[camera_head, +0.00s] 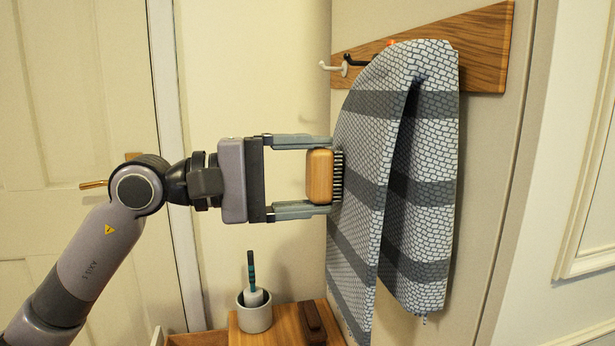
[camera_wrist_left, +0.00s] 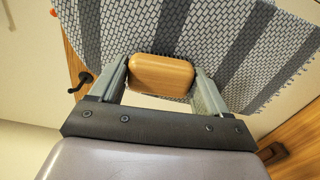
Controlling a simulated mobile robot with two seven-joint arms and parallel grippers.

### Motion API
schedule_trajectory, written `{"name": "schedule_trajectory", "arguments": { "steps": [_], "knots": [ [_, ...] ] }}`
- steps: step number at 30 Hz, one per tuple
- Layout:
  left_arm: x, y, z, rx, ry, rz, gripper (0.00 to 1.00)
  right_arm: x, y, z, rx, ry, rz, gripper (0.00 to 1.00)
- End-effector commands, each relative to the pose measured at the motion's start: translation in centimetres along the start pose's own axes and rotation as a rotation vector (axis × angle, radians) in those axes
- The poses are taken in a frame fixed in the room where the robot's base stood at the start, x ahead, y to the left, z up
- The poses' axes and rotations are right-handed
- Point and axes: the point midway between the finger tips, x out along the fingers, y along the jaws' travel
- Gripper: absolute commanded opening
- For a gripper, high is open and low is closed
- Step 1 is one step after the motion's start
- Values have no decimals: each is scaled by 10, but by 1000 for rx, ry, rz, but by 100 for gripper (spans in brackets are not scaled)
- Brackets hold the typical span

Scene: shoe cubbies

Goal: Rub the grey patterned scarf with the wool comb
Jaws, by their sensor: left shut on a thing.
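The grey patterned scarf (camera_head: 425,150) hangs in folds from the wooden hook board, with darker grey bands across it. It also fills the upper part of the left wrist view (camera_wrist_left: 205,32). My left gripper (camera_head: 318,175) is shut on the wool comb (camera_head: 319,176), a wooden block with dark bristles on its right side. The bristles face the scarf's left edge and appear to touch it. In the left wrist view the comb's wooden back (camera_wrist_left: 161,75) sits between the two fingers, and its bristles are mostly hidden. My right gripper is not in view.
The wooden hook board (camera_head: 485,50) with a white hook (camera_head: 343,66) is fixed to the panel behind the scarf. Below, a wooden surface (camera_head: 283,325) bears a grey cup (camera_head: 254,316) with a handled brush (camera_head: 252,277) and a dark brown block (camera_head: 313,322). A door stands at left.

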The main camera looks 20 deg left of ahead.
Motion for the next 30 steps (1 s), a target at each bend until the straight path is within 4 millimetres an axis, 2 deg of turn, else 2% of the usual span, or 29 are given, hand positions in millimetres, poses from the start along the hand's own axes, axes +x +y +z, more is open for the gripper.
{"name": "schedule_trajectory", "arguments": {
  "steps": [1,6,13,24,30],
  "knots": [
    [0,-10,-1,0,0,0,46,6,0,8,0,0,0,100],
    [1,-23,-2,0,0,0,46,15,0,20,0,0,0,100],
    [1,-28,-2,-1,0,-1,46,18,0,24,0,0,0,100],
    [1,-58,-5,0,0,0,46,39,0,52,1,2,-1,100],
    [1,-64,-5,-1,0,0,46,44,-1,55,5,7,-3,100]
  ]
}}
